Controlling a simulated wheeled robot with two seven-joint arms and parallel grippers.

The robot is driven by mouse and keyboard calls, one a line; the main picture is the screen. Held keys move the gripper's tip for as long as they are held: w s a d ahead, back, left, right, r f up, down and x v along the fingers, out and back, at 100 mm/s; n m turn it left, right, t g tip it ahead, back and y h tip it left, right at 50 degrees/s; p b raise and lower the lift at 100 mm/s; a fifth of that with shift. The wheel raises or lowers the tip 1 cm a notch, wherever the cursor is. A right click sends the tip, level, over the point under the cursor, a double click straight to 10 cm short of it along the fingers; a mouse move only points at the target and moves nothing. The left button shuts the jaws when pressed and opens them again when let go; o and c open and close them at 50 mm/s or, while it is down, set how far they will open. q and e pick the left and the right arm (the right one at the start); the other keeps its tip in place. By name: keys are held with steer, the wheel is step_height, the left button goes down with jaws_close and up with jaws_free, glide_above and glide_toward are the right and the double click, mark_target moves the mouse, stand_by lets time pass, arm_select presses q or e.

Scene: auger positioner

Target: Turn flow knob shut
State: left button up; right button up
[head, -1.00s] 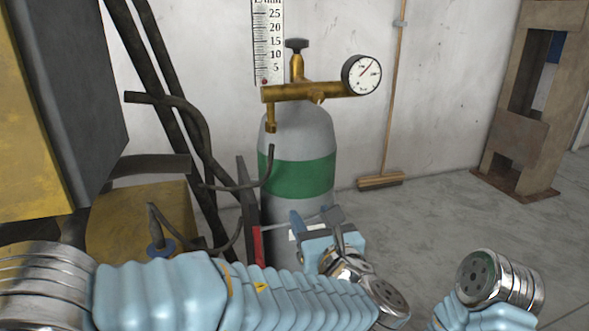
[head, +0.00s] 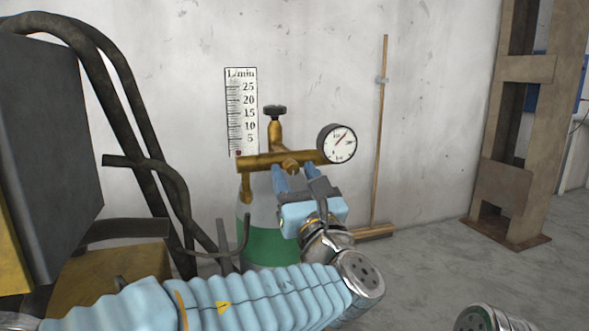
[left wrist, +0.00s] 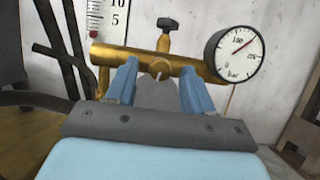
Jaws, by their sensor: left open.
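A brass regulator (head: 262,160) sits on top of a grey and green gas cylinder (head: 268,243). A small brass knob (head: 291,163) with a light mark faces forward on its body; it also shows in the left wrist view (left wrist: 160,68). A black knob (head: 275,112) tops the upright brass stem. A round dial gauge (head: 337,143) is at the right end. My left gripper (head: 294,178) is open and empty, just below and in front of the brass knob. In the left wrist view its blue fingers (left wrist: 159,78) flank this knob; contact cannot be told. My right gripper is out of view.
A white L/min scale (head: 241,110) with a red marker near its bottom stands behind the regulator. Dark hoses (head: 150,150) and a grey cabinet (head: 50,160) are on the left.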

arm_select(q)
steer(key=shift+w+a+r, duration=0.15)
steer(key=shift+w+r, duration=0.05)
steer(key=shift+w, duration=0.2)
steer(key=shift+c, duration=0.5)
jaws_close()
steer(key=shift+f, duration=0.1)
